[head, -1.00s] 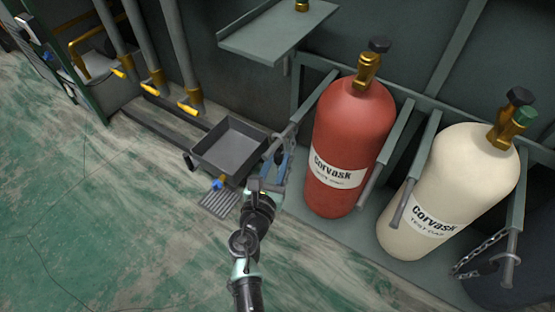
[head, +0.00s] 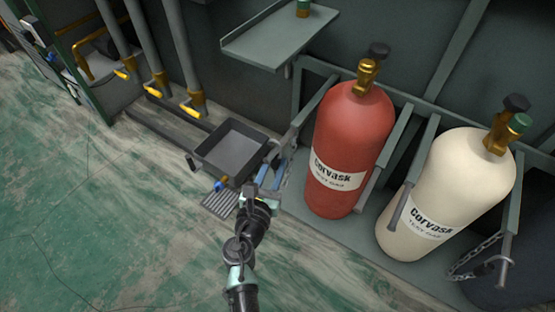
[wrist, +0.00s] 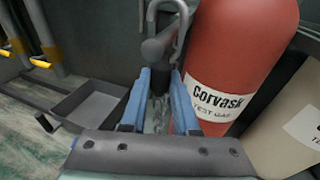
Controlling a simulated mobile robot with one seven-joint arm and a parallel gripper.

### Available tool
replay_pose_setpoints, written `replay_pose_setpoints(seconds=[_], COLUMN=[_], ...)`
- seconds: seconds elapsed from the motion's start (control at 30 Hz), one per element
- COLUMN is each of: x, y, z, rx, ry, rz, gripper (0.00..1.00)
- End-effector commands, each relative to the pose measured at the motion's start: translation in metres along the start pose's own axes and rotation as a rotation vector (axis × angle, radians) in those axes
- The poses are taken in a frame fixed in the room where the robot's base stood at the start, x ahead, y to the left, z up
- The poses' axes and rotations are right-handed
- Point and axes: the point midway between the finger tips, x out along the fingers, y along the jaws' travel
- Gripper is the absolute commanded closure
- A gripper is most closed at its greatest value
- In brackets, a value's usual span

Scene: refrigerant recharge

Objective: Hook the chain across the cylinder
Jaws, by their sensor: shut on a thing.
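The red cylinder (head: 352,130) stands upright in a grey rack bay; it also fills the upper middle of the wrist view (wrist: 243,50). My gripper (head: 277,168) is just left of it, low beside the bay's left post. In the wrist view, the blue fingers of my gripper (wrist: 160,90) are shut on the chain's metal hook (wrist: 182,22). Its bent loop rises above the fingers, close to the dark round end of a post (wrist: 152,50). I cannot tell whether they touch. Chain links (wrist: 161,116) hang between the fingers, partly hidden.
A cream cylinder (head: 456,185) stands in the bay to the right, with another chain (head: 478,262) hanging beside it. A grey tray (head: 232,150) is left of my gripper. A shelf (head: 280,38) juts out above. Floor at left is open.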

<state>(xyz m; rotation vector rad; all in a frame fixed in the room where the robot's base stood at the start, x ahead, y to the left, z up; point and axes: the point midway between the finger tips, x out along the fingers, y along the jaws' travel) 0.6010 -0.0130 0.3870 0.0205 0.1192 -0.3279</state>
Motion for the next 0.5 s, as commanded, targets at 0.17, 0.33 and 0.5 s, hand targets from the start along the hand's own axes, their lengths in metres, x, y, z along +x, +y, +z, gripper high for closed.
replay_pose_setpoints(seconds=[0.17, 0.33, 0.5], x=[-0.011, -0.021, -0.03], y=[0.004, 0.007, 0.009], z=[-0.001, -0.001, -0.003], rx=[-0.002, -0.001, -0.002], ry=[0.0, -0.001, -0.001], rz=[0.001, 0.002, 0.0], gripper=[1.0, 1.0, 1.0])
